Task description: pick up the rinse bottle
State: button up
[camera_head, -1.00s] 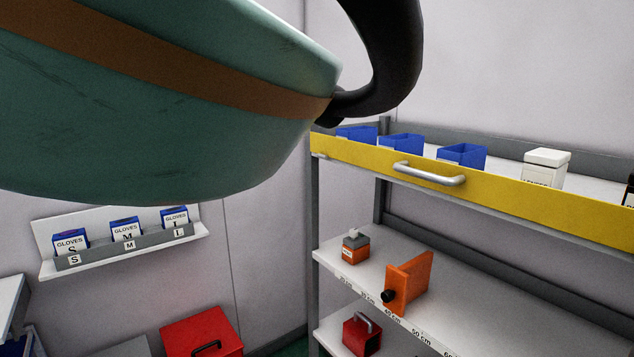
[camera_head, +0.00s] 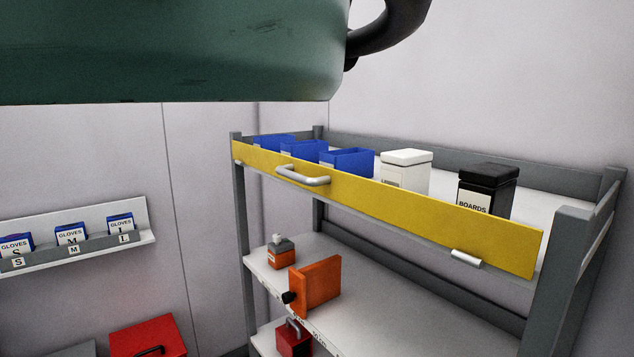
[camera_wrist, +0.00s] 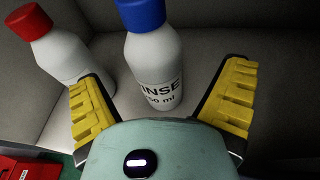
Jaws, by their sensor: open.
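The rinse bottle (camera_wrist: 155,72) is white with a blue cap and a label reading "INSE" and "50 ml" in the part that shows. It stands in the wrist view between the two yellow-padded fingers of my gripper (camera_wrist: 163,88), just beyond my palm. The gripper is open, with the fingers spread to either side of the bottle and a gap on its right side. Whether the left finger touches it I cannot tell. The rinse bottle does not show in the head view.
A white bottle with a red cap (camera_wrist: 62,52) stands close left of the rinse bottle, near my left finger. The head view shows a yellow-fronted shelf (camera_head: 400,205) with blue bins (camera_head: 347,162), a white container (camera_head: 404,172) and a black one (camera_head: 487,188). Glove boxes sit left.

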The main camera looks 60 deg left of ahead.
jog(key=w+p, duration=0.1)
jog(key=w+a+p, duration=0.1)
jog(key=p, duration=0.1)
jog(key=w+p, duration=0.1)
jog(key=shift+a+r+p, duration=0.25)
jog(key=shift+r+p, duration=0.05)
jog(key=shift+r, duration=0.05)
jog(key=shift+p+x, duration=0.6)
jog(key=shift+x, duration=0.3)
jog(key=shift+w+f, duration=0.15)
jog(key=shift+f, duration=0.3)
jog(key=shift+d, duration=0.15)
jog(key=c, duration=1.5)
jog(key=shift+c, duration=0.2)
jog(key=shift+r, duration=0.15)
